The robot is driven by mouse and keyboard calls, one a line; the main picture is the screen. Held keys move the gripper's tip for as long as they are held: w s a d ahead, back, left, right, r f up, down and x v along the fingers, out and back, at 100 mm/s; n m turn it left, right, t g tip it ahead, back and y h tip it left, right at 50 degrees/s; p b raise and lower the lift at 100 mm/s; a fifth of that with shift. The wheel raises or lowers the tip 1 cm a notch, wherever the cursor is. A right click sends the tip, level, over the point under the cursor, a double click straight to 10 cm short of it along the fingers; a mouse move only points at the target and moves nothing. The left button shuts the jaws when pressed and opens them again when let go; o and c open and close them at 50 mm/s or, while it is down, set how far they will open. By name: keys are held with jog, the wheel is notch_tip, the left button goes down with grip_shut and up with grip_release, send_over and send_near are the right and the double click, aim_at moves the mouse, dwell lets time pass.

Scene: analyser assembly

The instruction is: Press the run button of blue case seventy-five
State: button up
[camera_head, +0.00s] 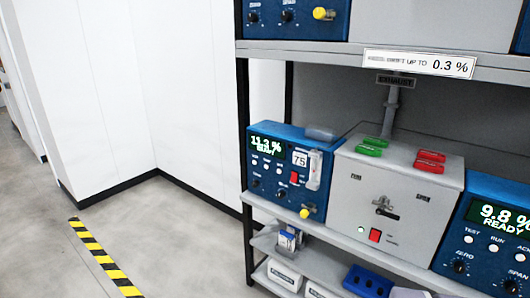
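The blue case (315,205) marked 75 stands at the left end of the middle shelf. Its number label (299,160) is on the upper right of its front. Its lit green display (266,146) reads about 11.3 % and READY. Below the display is a row of small white buttons; the middle one (266,167) sits where the right-hand case has RUN, but its own lettering is too small to read. A red switch (294,178), dark knobs and a yellow knob (305,213) are also on the front. My gripper is not in view.
A grey box (345,200) with green and red blocks on top stands right of case 75. Another blue case (490,245), reading 9.8 % READY, is farther right. A shelf post (246,120) stands at the left. Open floor (190,240) lies left, with a yellow-black strip (105,262).

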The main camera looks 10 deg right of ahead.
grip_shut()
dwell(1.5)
